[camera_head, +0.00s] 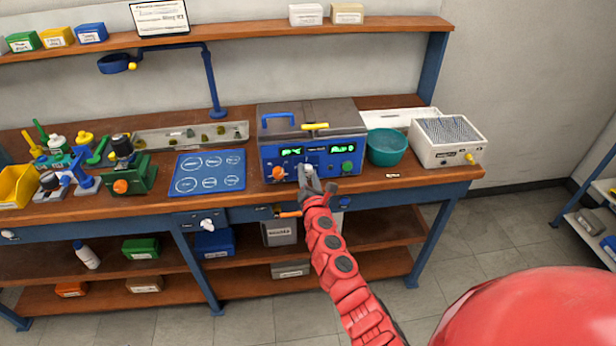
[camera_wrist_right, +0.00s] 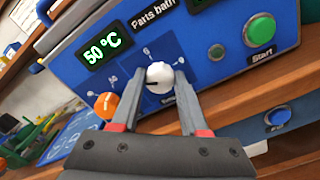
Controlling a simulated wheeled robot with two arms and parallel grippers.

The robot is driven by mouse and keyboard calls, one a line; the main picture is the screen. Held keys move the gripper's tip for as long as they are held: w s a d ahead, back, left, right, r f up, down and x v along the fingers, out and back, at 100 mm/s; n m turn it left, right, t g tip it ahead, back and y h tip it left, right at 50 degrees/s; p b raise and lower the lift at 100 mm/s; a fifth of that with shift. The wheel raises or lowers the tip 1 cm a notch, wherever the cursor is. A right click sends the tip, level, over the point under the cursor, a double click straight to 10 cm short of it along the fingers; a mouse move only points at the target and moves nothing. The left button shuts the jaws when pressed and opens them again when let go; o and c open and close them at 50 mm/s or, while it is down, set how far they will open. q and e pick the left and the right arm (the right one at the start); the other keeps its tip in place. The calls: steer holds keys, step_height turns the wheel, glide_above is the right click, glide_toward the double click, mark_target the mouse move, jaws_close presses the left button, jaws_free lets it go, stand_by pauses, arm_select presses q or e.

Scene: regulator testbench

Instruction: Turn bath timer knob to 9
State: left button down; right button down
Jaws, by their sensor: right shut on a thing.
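The blue bath unit (camera_head: 268,152) stands on the bench with lit green displays. In the right wrist view its blue front panel (camera_wrist_right: 215,70) carries "Parts bath" lettering and a "50 °C" display (camera_wrist_right: 101,46). The label below the knob is partly hidden by a finger. My left gripper is out of view.
An orange knob (camera_wrist_right: 106,105) is left of the fingers, and a green Start button (camera_wrist_right: 259,29) is to the right. A teal bowl (camera_head: 387,147) and a white box (camera_head: 447,150) stand right of the unit. A blue mat (camera_head: 208,173) lies left.

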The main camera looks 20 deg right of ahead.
steer(key=m+b, duration=0.1)
steer(key=m, duration=0.3)
steer(key=shift+f+m+b, duration=0.1)
steer(key=shift+m+b, duration=0.3)
steer(key=m+b, duration=0.2)
steer(key=m, duration=0.2)
steer(key=m+b, duration=0.2)
steer(key=m, duration=0.2)
steer(key=shift+f, duration=0.1)
steer(key=m+b, duration=0.3)
steer(key=m, duration=0.1)
steer(key=shift+m, duration=0.3)
steer(key=m+b, duration=0.4)
steer(key=shift+f+m, duration=0.15)
steer(key=shift+m, duration=0.15)
steer(key=m+b, duration=0.3)
steer(key=shift+m, duration=0.3)
steer(key=m+b, duration=0.2)
steer(key=m, duration=0.1)
steer(key=shift+m+b, duration=0.75)
steer(key=shift+m, duration=0.35)
steer(key=shift+r, duration=0.2)
